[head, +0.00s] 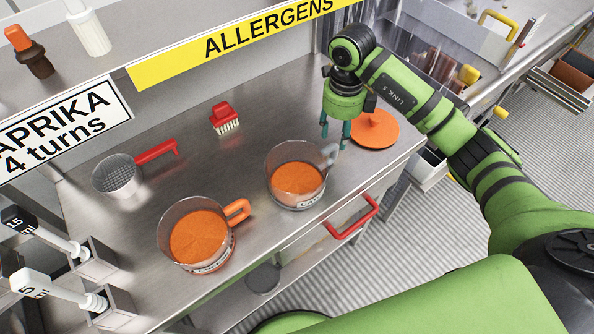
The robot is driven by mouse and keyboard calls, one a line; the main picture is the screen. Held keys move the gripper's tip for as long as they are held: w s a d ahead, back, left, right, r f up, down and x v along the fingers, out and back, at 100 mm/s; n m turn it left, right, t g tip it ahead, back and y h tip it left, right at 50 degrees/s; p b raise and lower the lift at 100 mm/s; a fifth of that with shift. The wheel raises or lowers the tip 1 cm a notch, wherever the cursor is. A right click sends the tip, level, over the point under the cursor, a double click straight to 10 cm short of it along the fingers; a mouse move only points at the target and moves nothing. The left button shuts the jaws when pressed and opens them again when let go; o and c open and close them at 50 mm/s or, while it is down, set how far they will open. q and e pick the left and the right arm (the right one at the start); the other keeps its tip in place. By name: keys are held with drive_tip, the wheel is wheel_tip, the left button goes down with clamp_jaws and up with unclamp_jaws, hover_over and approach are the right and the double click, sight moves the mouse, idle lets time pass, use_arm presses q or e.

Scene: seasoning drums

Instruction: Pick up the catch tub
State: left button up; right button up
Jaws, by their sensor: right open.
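A clear tub with orange powder and a grey handle (329,154) stands upright on the steel counter. Its partly visible label starts with "CA", so I take it as the catch tub (297,193). My right gripper (334,137) points down, open, with its teal fingertips close to that grey handle at the tub's far right side. Whether the fingers touch the handle I cannot tell. A second clear tub (200,236) with an orange handle and orange powder stands to the left and nearer. My left gripper is not in view.
An orange lid-like disc (380,135) lies right of my right gripper. A red brush (225,119) and a red-handled sieve (118,176) lie behind the tubs. A red rail handle (353,220) is on the counter's front edge. Scoops (55,292) stand in holders at left.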

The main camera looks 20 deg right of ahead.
sight(335, 154)
drive_tip(key=shift+s+a+f+p, duration=0.15)
drive_tip(key=shift+f+p, duration=0.25)
drive_tip(key=shift+f, duration=0.2)
drive_tip(key=shift+s+f+p, duration=0.1)
drive_tip(key=shift+f+p, duration=0.3)
drive_tip(key=shift+f, duration=0.2)
drive_tip(key=shift+s+a+f+p, duration=0.1)
drive_tip(key=shift+s+f+p, duration=0.1)
drive_tip(key=shift+f+p, duration=0.35)
drive_tip(key=shift+s+a+f+p, duration=0.15)
drive_tip(key=shift+f+p, duration=0.15)
drive_tip(key=shift+f, duration=0.3)
wheel_tip(335, 154, down, 2)
drive_tip(key=shift+d, duration=0.1)
drive_tip(key=shift+w+f, duration=0.1)
drive_tip(key=shift+f, duration=0.15)
clamp_jaws()
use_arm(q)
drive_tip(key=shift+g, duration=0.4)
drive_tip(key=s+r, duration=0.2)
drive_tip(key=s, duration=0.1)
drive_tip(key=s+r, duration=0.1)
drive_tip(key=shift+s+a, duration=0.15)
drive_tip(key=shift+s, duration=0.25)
